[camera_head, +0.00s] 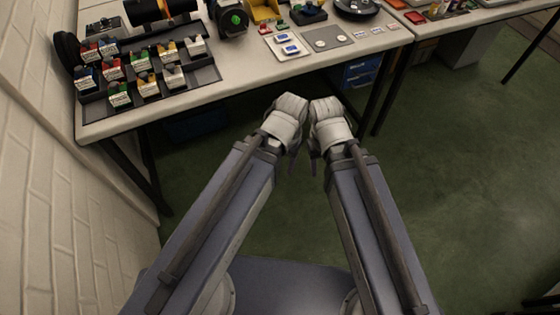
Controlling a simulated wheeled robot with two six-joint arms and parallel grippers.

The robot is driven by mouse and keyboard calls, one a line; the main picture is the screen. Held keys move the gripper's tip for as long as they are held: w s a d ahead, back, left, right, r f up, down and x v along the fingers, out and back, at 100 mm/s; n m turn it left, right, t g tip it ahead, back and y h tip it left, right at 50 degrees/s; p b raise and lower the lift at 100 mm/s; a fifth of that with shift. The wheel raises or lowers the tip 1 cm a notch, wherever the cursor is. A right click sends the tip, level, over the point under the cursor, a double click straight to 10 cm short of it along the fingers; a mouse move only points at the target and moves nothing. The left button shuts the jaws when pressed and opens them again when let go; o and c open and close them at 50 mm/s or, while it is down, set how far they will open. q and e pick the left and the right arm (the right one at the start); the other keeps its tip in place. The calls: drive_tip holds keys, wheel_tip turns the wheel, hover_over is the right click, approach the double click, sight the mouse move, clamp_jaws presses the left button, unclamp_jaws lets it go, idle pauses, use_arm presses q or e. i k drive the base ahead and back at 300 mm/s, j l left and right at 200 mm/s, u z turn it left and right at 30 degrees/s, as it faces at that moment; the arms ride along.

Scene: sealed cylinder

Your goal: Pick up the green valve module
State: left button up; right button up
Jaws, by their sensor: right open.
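Several small valve modules stand in rows in a dark rack (207,75) at the left of the table. Two of them have green parts: a green module (141,62) in the back row and another green module (120,96) at the front left. My left gripper (292,158) and right gripper (317,163) hang side by side in front of the table edge, well to the right of the rack and apart from the modules. The right gripper is open and empty. The left fingers are largely hidden under the wrist, so their opening is unclear.
The long table (238,70) carries a dark cylindrical device with a green face (233,19), a grey mat (326,38) and a round dark dish (356,7). A blue crate (357,73) sits beneath. A brick wall (62,190) borders the left.

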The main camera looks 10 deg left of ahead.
sight(120, 96)
drive_tip(key=u, duration=1.55)
